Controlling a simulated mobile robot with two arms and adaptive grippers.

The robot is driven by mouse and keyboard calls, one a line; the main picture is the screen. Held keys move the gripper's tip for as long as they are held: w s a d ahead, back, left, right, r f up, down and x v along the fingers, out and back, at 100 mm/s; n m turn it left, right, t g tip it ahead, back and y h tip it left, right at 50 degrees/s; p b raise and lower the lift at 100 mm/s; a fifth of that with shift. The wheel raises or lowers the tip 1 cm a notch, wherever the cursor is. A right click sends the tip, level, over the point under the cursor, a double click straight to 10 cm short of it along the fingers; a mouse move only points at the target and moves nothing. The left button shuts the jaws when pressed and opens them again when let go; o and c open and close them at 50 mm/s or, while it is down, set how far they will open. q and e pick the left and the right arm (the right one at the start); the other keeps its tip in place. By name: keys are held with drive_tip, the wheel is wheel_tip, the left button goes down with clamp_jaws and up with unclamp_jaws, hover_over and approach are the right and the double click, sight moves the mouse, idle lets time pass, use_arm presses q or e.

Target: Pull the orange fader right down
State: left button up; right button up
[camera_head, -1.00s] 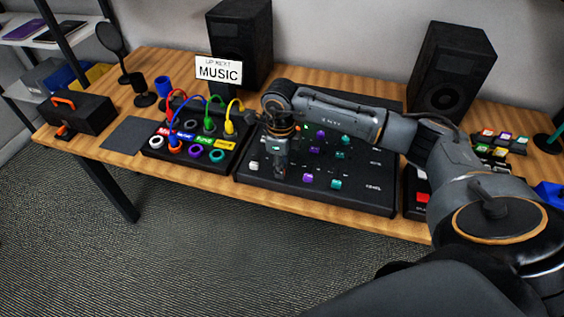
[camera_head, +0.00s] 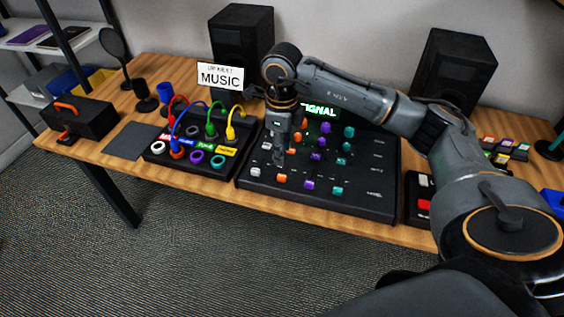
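The mixer (camera_head: 364,208) is a black panel with coloured knobs and a front row of caps. The orange fader cap (camera_head: 282,178) sits in that front row, between a white cap (camera_head: 255,172) and a purple cap (camera_head: 309,184). A teal cap (camera_head: 337,191) is at the row's right end. My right gripper (camera_head: 279,163) points down over the mixer, its tip just behind the orange cap in the picture. It appears apart from the cap. Its fingers are too small and dark to tell whether they are open or shut. My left gripper is not in view.
A patch box (camera_head: 190,170) with coloured plugged cables stands left of the mixer. A green lit "SIGNAL" display (camera_head: 320,112) is at the mixer's back, partly behind my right arm. Two speakers (camera_head: 240,48) (camera_head: 452,72) stand behind. A dark mat (camera_head: 128,142) lies at left.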

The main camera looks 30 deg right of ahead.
drive_tip(key=shift+r, duration=1.5)
drive_tip(key=shift+a, duration=0.1)
